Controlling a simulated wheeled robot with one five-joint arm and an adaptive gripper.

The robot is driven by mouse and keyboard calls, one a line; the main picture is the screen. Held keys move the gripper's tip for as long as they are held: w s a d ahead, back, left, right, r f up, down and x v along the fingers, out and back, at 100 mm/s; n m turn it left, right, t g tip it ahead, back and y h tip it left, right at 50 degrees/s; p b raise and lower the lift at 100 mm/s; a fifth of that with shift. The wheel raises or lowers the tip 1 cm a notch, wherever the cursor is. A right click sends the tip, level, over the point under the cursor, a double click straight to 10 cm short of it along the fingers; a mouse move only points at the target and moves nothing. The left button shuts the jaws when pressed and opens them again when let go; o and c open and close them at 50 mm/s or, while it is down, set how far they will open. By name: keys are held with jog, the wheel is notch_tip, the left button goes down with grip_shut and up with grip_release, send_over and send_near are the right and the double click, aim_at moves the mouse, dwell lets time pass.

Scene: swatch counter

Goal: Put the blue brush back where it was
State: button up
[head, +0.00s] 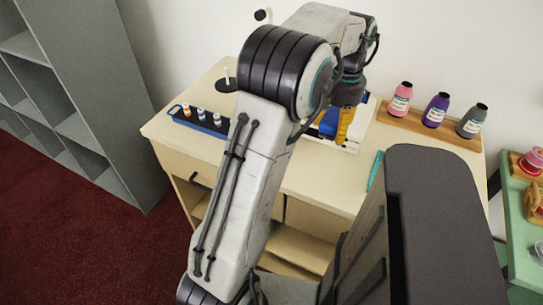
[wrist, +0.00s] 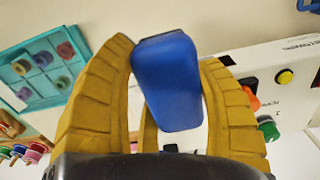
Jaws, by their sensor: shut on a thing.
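My gripper (head: 343,124) is over the light wooden counter (head: 330,185), its yellow fingers pointing down. In the wrist view the yellow fingers (wrist: 172,95) are closed around a blue, block-like piece with rounded edges, which I take to be the blue brush (wrist: 170,85). Its bristles cannot be made out. In the head view a blue patch (head: 328,122) shows beside the fingers, with the rest hidden by my arm. I cannot tell whether it touches the white board (head: 352,144) below.
Pink, purple and grey bottles stand on a wooden tray (head: 455,137) at the back right. A blue tray (head: 212,127) with small bottles is at the left. A teal item (head: 375,170) lies near the front edge. A green table (head: 520,225) with spools stands at right.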

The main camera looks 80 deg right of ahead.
jog(key=w+f, duration=0.2)
jog(key=w, duration=0.1)
jog(key=w+a+f+p, duration=0.1)
jog(key=w+f, duration=0.1)
jog(key=w, duration=0.2)
jog(key=w+a+f+p, duration=0.1)
jog(key=w+f, duration=0.1)
jog(key=w, duration=0.2)
jog(key=shift+a+f, duration=0.1)
jog(key=shift+f, duration=0.2)
jog(key=shift+f+p, duration=1.4)
jog(key=shift+f, duration=0.65)
jog(key=shift+f, duration=0.1)
jog(key=o, duration=1.2)
jog(key=shift+o, duration=0.2)
